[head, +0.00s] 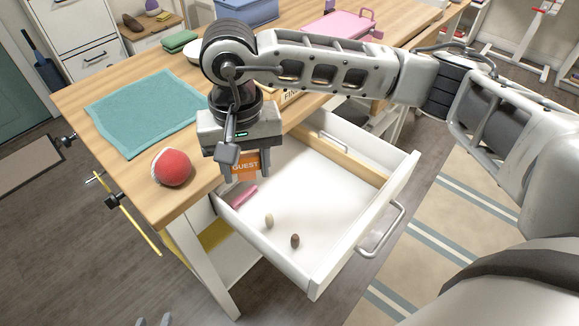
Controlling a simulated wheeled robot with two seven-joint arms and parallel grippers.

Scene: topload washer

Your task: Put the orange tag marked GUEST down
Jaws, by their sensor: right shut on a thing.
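The orange tag marked GUEST (246,165) is held between the fingers of my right gripper (247,176). The gripper points down, above the back left part of the open white drawer (330,195). The tag's upper part is hidden by the gripper, and I cannot tell how far it is above the drawer floor. The tips of my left gripper (153,321) show at the bottom edge, low and apart, with nothing seen between them.
The drawer holds a pink stick (244,195), a beige egg-shaped item (269,221) and a brown one (295,240). A wooden divider (345,161) runs along it. On the table, a red ball (171,167) lies near the corner, by a teal cloth (145,110). The drawer's middle is clear.

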